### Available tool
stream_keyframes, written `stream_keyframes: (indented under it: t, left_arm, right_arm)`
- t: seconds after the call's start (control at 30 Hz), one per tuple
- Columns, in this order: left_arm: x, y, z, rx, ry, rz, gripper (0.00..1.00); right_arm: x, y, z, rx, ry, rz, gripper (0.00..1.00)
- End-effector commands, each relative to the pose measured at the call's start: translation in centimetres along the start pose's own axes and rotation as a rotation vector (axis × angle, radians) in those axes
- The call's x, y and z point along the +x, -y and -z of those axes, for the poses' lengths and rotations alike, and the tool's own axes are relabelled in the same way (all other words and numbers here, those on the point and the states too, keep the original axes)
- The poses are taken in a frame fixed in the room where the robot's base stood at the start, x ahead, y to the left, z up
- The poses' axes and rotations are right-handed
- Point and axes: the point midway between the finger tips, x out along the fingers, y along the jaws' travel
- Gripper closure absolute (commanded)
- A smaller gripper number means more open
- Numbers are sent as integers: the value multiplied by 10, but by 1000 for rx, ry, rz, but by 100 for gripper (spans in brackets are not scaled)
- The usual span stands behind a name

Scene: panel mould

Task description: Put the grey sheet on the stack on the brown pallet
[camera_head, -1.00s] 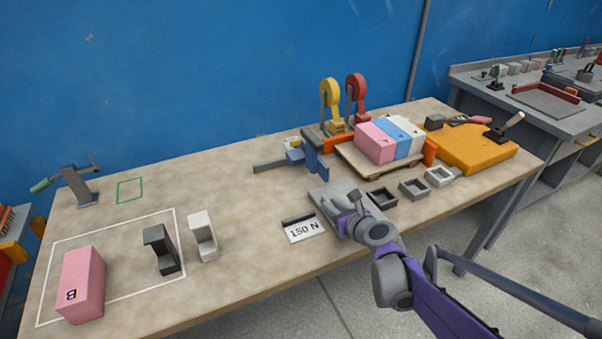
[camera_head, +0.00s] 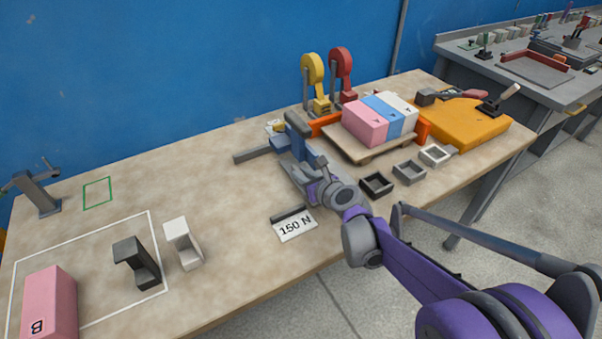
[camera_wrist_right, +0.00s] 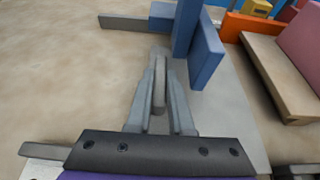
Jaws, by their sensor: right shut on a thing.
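The grey sheet (camera_head: 293,179) is a flat plate, largely hidden in the head view by my right gripper (camera_head: 318,185). In the right wrist view the sheet (camera_wrist_right: 238,112) spreads to the right of the fingers. There my right gripper (camera_wrist_right: 160,100) is shut on an upright grey rib (camera_wrist_right: 160,78), which appears to belong to the sheet. I cannot tell how far the sheet is above the table. The brown pallet (camera_head: 372,157) stands to the right, bearing a row of pink, blue and white blocks (camera_head: 380,117). My left gripper is not in view.
A blue clamp-like device (camera_head: 298,135) stands close to the fingers, between them and the pallet. Small open frames (camera_head: 376,185) lie in front of the pallet. A 150 N card (camera_head: 295,225) lies at the front edge. An orange block (camera_head: 460,124) is at the right.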

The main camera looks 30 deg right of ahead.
Motion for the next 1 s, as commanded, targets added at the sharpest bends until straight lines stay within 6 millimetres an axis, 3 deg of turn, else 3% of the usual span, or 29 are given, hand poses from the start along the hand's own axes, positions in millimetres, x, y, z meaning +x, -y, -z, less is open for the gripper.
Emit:
stream_keyframes:
  t: [0.13, 0.17, 0.23, 0.63, 1.0]
  left_arm:
    - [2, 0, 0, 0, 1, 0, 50]
    - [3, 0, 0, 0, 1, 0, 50]
    - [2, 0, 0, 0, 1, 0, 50]
    - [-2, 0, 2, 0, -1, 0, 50]
    - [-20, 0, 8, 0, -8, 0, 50]
  right_arm:
    - [2, 0, 3, 0, 0, 0, 100]
    - [2, 0, 3, 1, 0, -1, 79]
    - [2, 0, 2, 0, 0, -1, 68]
    - [-5, 0, -2, 1, 0, 0, 68]
    - [-80, 1, -2, 1, 1, 3, 68]
